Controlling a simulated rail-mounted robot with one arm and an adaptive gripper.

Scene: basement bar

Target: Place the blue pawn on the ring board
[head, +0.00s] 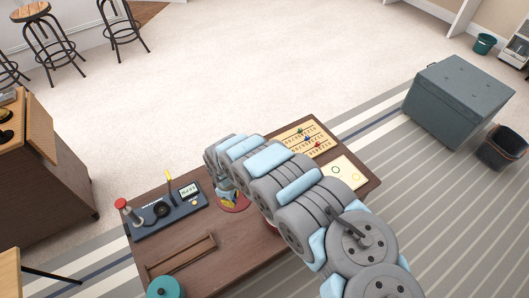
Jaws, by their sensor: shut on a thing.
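My gripper (229,196) is low over the middle of the brown table, at a red round mat with yellow on it (239,207). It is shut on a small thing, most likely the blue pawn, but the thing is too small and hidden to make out. A cream board with a green ring and a yellow ring (353,165), apparently the ring board, lies at the table's right end. My arm crosses between it and the gripper.
A grey chest (455,100) stands beyond.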

